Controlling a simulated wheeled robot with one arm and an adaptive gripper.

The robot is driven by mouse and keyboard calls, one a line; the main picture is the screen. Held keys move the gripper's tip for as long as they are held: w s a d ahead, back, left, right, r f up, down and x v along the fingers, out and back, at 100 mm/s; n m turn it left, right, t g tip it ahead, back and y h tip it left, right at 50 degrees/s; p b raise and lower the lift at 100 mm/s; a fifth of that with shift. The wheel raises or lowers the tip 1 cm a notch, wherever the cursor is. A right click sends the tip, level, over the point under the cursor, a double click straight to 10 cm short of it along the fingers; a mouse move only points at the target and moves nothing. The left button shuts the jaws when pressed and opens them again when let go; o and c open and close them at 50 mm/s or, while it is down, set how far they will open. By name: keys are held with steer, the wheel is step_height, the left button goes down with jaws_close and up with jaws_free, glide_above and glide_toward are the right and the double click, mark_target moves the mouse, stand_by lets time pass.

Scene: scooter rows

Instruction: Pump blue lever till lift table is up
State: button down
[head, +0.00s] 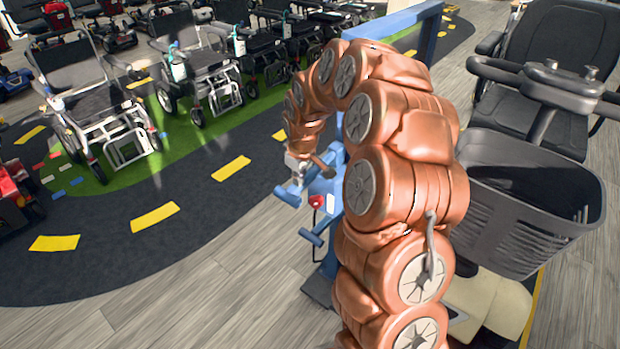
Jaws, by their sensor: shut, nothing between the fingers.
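A blue lift table stands behind and beside my copper-coloured arm. Its blue push-handle frame (395,20) rises at the top, and its lower blue body is partly hidden by my arm. Blue bar-like parts stick out to the left: an upper one (289,195) and a lower one (312,238). I cannot tell for certain which is the lever. My gripper (298,178) points down, shut and empty, just above the upper blue part; I cannot tell if they touch. The table top is hidden behind my arm, so its height cannot be judged.
A mobility scooter with a dark basket (530,205) stands close on the right. Several wheelchairs (95,110) and scooters line the left and back. A red scooter (15,195) is at the left edge. The dark track (200,215) and wooden floor (215,310) are clear.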

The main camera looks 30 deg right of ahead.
mark_target(300, 190)
steer(key=shift+f+t+h+b, duration=0.3)
steer(key=shift+f+h+b, duration=0.4)
steer(key=shift+f+b, duration=1)
steer(key=shift+f, duration=0.7)
steer(key=shift+s+f, duration=0.25)
steer(key=shift+f, duration=0.1)
steer(key=b+v, duration=0.1)
steer(key=v, duration=1.4)
steer(key=shift+w+a, duration=0.3)
